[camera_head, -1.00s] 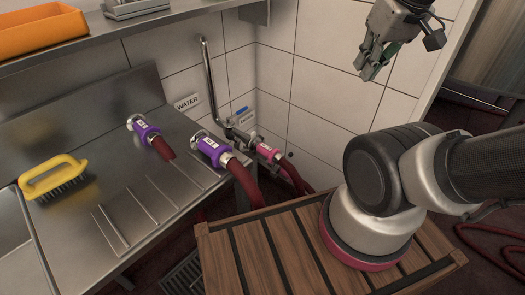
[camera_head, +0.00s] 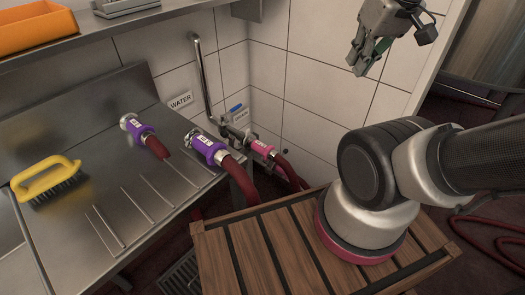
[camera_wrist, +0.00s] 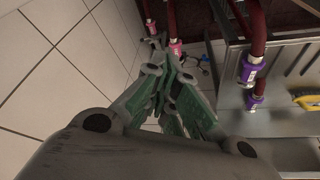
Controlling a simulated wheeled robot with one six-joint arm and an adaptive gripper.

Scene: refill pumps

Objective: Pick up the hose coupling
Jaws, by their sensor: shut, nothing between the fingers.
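In the head view, one purple hose coupling (camera_head: 140,130) with a dark red hose lies on the steel drainboard. A second purple coupling (camera_head: 208,147) with a red hose lies at the drainboard's right edge. A pink coupling (camera_head: 262,148) on a red hose sits by the wall pipework at the drain sign. My gripper (camera_head: 357,66) is up at the top right in front of the tiled wall, apart from all couplings. In the wrist view my gripper (camera_wrist: 172,85) is shut and empty. That view also shows a purple coupling (camera_wrist: 251,70) and a pink coupling (camera_wrist: 176,48).
A yellow brush (camera_head: 47,180) lies at the drainboard's left. A steel shelf (camera_head: 120,28) with an orange bin (camera_head: 38,24) runs above. A metal pipe (camera_head: 202,80) rises by the water sign (camera_head: 180,101). A slatted wooden crate (camera_head: 270,250) stands under my arm.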

